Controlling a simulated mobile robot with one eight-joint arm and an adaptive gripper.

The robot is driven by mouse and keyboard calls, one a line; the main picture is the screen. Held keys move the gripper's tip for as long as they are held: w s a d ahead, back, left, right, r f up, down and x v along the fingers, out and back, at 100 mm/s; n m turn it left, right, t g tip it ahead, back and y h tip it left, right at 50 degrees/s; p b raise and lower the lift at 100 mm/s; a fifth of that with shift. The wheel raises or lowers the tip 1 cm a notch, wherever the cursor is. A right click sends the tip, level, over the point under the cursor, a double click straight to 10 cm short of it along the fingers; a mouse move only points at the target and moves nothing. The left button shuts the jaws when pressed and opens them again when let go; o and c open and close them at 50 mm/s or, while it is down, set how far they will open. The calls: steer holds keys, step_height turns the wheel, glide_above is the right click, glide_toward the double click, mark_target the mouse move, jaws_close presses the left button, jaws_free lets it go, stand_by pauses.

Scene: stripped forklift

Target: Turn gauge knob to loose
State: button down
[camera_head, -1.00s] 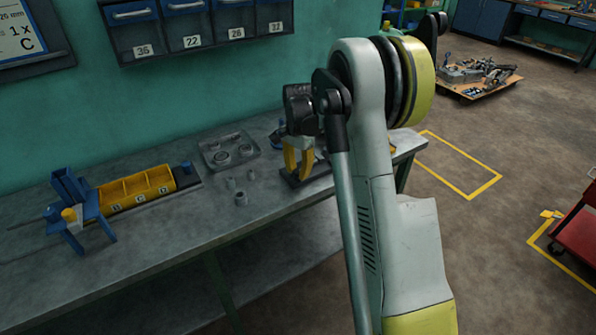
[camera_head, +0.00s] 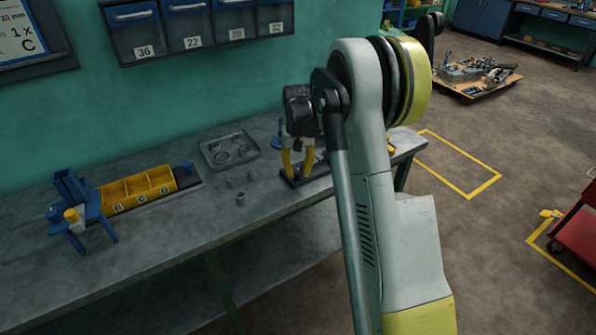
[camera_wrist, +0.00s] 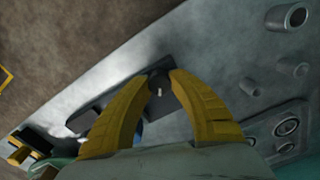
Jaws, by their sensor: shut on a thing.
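My gripper (camera_wrist: 162,77) has two curved yellow fingers that point down at a dark block-like fixture on the bench. In the wrist view the fingertips close around a small dark part (camera_wrist: 159,84) with a short white mark, seemingly the gauge knob. The long dark base (camera_wrist: 105,112) of the fixture extends to the lower left. In the head view the yellow fingers (camera_head: 297,164) stand over the same dark base (camera_head: 318,172), and my arm covers its right part. The knob's label and setting cannot be read.
The grey bench (camera_head: 150,235) holds a tray with rings (camera_head: 230,150), several small metal cylinders (camera_head: 240,198), a yellow divided bin (camera_head: 137,190) and a blue stand (camera_head: 75,205). Drawers (camera_head: 190,35) hang on the wall behind. A red cart (camera_head: 575,232) stands at far right.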

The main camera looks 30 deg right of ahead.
mark_target(298, 171)
steer(key=n, duration=0.6)
steer(key=shift+n, duration=0.3)
stand_by(0.4)
steer(key=c, duration=1.1)
jaws_free()
step_height(298, 171, up, 12)
